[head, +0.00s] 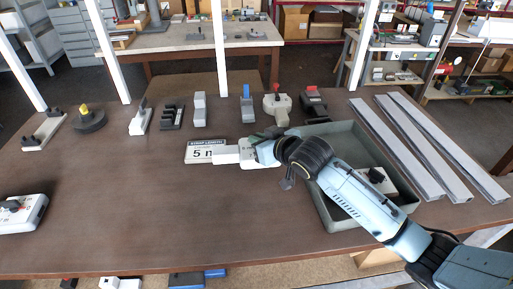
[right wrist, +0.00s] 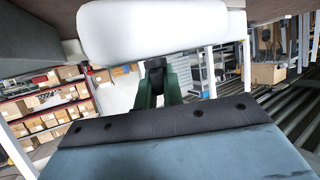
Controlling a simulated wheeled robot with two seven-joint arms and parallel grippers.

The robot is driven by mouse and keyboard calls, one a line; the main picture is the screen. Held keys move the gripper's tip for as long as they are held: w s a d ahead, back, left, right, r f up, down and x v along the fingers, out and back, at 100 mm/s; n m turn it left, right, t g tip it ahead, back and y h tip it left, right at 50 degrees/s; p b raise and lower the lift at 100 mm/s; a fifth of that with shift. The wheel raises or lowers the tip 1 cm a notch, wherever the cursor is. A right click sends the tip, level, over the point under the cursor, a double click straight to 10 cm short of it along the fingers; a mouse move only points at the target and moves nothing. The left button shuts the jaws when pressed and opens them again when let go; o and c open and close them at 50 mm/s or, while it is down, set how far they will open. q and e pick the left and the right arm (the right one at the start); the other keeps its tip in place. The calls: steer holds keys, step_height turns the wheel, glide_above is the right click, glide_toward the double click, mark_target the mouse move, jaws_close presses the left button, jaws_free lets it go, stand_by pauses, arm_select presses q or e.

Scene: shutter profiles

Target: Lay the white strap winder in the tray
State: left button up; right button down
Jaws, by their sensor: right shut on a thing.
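The white strap winder (head: 260,159) is a flat white body with a narrower end pointing left. My right gripper (head: 266,138) is shut on it at the left edge of the tray, beside the "strap length 5 m" sign (head: 205,150). In the right wrist view the winder (right wrist: 160,32) is a large rounded white shape above the green fingers (right wrist: 157,85). The grey-green tray (head: 326,212) lies to the right, partly hidden under my right arm. In it a white piece with a black knob (head: 378,180) shows. My left gripper is out of view.
Long grey profiles (head: 408,145) lie right of the tray. A row of small devices, including a red-topped one (head: 277,103), stands along the back of the brown table. A white box with a black knob (head: 22,213) is at the far left. The front middle is clear.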

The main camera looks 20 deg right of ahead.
step_height(320, 180, down, 3)
steer(key=shift+r, duration=0.2)
steer(key=shift+f, duration=0.35)
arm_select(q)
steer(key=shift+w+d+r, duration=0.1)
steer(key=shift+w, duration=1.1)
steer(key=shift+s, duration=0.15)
arm_select(e)
steer(key=shift+f, duration=0.1)
steer(key=c, duration=1.9)
jaws_free()
steer(key=shift+f, duration=0.15)
steer(key=shift+c, duration=0.2)
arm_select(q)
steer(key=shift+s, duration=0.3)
arm_select(e)
steer(key=o, duration=0.4)
